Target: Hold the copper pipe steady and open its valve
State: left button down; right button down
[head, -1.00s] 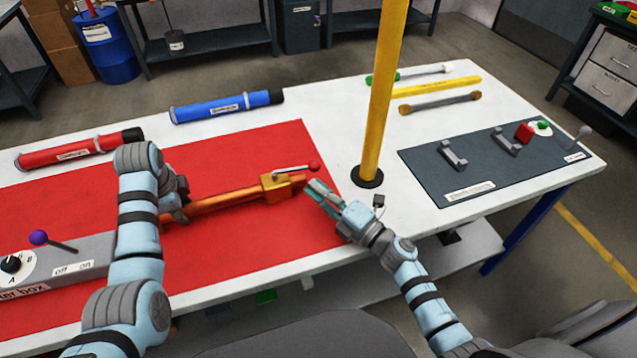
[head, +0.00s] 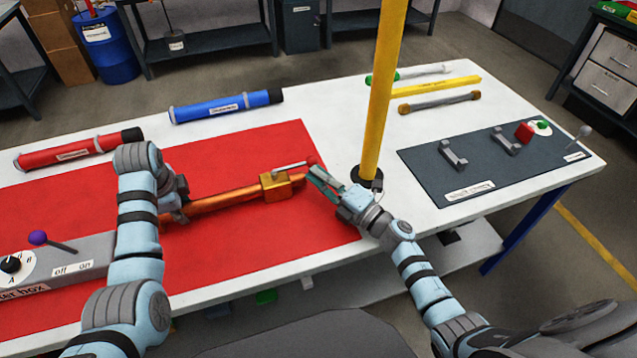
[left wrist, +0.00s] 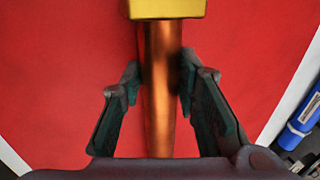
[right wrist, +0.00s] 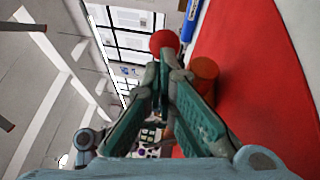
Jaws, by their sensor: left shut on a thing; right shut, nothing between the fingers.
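The copper pipe (head: 222,200) lies on the red mat, with a brass valve block (head: 276,186) near its right end. The valve lever (head: 291,165) ends in a red knob (head: 311,160) and points right, along the pipe. My left gripper (left wrist: 160,85) is shut around the pipe, left of the valve block. My right gripper (head: 316,172) is shut with nothing between its fingers, its tips at the red knob. In the right wrist view the red knob (right wrist: 164,42) shows just beyond the fingertips; whether they touch it I cannot tell.
A yellow post (head: 382,90) stands close behind my right gripper. A control box with a purple-knobbed lever (head: 38,237) is at the left front. Red (head: 70,152) and blue (head: 222,107) tubes lie behind the pipe. A dark panel (head: 440,180) is at the right.

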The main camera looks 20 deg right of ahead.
jog(key=s, duration=0.2)
jog(key=s+f, duration=0.1)
jog(key=s, duration=0.2)
jog(key=shift+s+d+f, duration=0.1)
jog(key=v, duration=0.4)
jog(key=d+v, duration=0.1)
jog(key=v, duration=0.3)
jog(key=shift+d, duration=0.1)
pick_arm(q)
jog(key=c, duration=1.2)
grip_release()
jog(key=shift+o, duration=0.2)
jog(key=shift+r, duration=0.1)
